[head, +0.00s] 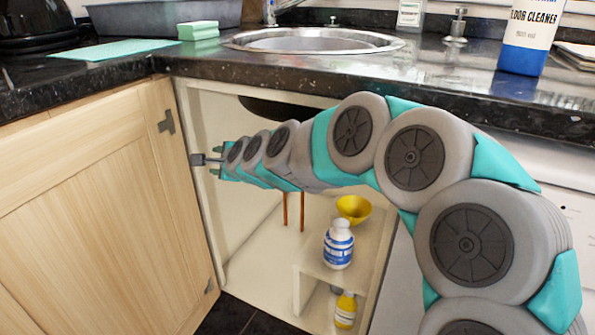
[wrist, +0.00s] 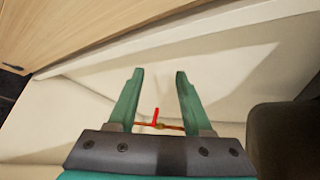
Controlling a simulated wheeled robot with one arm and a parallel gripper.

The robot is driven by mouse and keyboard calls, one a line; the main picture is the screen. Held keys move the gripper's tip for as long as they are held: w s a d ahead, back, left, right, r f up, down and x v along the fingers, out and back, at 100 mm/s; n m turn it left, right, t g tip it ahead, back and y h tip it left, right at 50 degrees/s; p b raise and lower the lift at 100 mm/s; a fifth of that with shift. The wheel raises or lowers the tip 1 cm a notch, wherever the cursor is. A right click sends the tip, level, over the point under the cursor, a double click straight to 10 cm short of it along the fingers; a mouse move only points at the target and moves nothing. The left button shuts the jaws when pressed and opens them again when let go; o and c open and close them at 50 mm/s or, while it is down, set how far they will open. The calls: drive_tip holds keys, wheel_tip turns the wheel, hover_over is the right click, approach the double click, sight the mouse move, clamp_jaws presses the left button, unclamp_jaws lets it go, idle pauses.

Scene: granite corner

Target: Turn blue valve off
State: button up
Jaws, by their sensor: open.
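My gripper (wrist: 160,72) is open and empty in the wrist view, with its two teal fingers apart. A red valve handle (wrist: 156,114) on a thin copper-coloured pipe (wrist: 172,127) shows between the fingers, near their base in the picture. Whether it touches them I cannot tell. No blue valve is visible in either view. In the head view my gripper (head: 214,161) is at the left side of the open cabinet's mouth. Two copper pipes (head: 285,210) run upright inside the cabinet, and their upper parts are hidden behind my arm.
The open wooden door (head: 95,210) stands left of the cabinet. Inside, a yellow funnel (head: 353,208) and a white-blue bottle (head: 338,246) stand on a shelf, with a yellow bottle (head: 345,310) below. The dark granite countertop (head: 300,68) with the sink (head: 315,42) lies above.

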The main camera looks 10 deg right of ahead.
drive_tip(key=w+d+f+m+t+h+b, duration=0.1)
drive_tip(key=w+d+f+m+t+h, duration=0.15)
drive_tip(key=w+m, duration=0.45)
drive_tip(key=w+d+f+m+t+h+b, duration=0.2)
drive_tip(key=w+d+f+m+h, duration=0.2)
drive_tip(key=w+m, duration=0.25)
drive_tip(key=d+f+m+g+h+b, duration=0.2)
drive_tip(key=d+f+m+h, duration=0.6)
drive_tip(key=d+m+h, duration=0.3)
drive_tip(key=shift+m+t+y, duration=0.25)
drive_tip(key=shift+m+y, duration=0.1)
drive_tip(key=shift+m, duration=0.2)
drive_tip(key=shift+d+x, duration=0.2)
drive_tip(key=shift+x, duration=3.9)
drive_tip(key=shift+s+f, duration=0.15)
drive_tip(key=shift+f, duration=0.05)
clamp_jaws()
